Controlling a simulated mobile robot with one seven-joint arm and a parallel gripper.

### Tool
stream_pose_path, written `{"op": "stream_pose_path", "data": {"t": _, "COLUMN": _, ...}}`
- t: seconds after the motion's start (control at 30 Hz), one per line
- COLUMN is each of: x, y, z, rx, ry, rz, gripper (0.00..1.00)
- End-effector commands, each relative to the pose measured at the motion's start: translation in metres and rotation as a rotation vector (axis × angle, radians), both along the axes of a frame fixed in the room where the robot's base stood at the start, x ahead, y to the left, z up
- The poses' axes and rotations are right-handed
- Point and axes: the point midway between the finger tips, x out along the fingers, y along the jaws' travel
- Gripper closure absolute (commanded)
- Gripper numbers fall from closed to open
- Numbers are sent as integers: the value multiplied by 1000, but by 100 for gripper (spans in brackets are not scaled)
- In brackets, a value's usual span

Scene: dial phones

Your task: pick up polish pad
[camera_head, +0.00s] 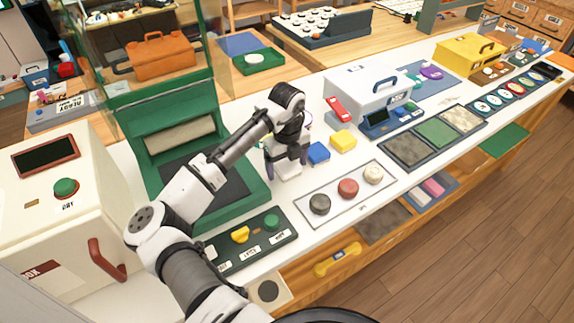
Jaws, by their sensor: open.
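My gripper (287,164) is open and points down over the white worktop, right of the green box. A small white block (289,173) is below and between its fingers; I cannot tell whether they touch it. A blue block (318,153) and a yellow block (343,140) lie to its right. A light tray (335,204) in front holds a black round pad (320,204), a red one (348,188) and a white one (373,174). No label clearly shows which of these is the polish pad.
An open green box (168,100) stands left of my gripper. A dark panel (248,243) with coloured knobs lies in front. A white case (374,88) stands behind on the right. Grey, green and beige panels (436,132) lie farther right. Bare worktop surrounds the light tray.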

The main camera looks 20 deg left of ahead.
Motion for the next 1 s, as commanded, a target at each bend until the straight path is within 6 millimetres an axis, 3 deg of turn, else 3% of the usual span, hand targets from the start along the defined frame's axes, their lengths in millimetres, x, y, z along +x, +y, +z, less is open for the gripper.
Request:
{"op": "stream_pose_path", "data": {"t": 0.17, "x": 0, "y": 0, "z": 0, "rx": 0, "ry": 0, "rz": 0, "gripper": 19}}
{"op": "stream_pose_path", "data": {"t": 0.53, "x": 0, "y": 0, "z": 0, "rx": 0, "ry": 0, "rz": 0, "gripper": 67}}
{"op": "stream_pose_path", "data": {"t": 0.83, "x": 0, "y": 0, "z": 2, "rx": 0, "ry": -1, "rz": 0, "gripper": 67}}
{"op": "stream_pose_path", "data": {"t": 1.0, "x": 1, "y": 0, "z": 15, "rx": 1, "ry": -2, "rz": -1, "gripper": 67}}
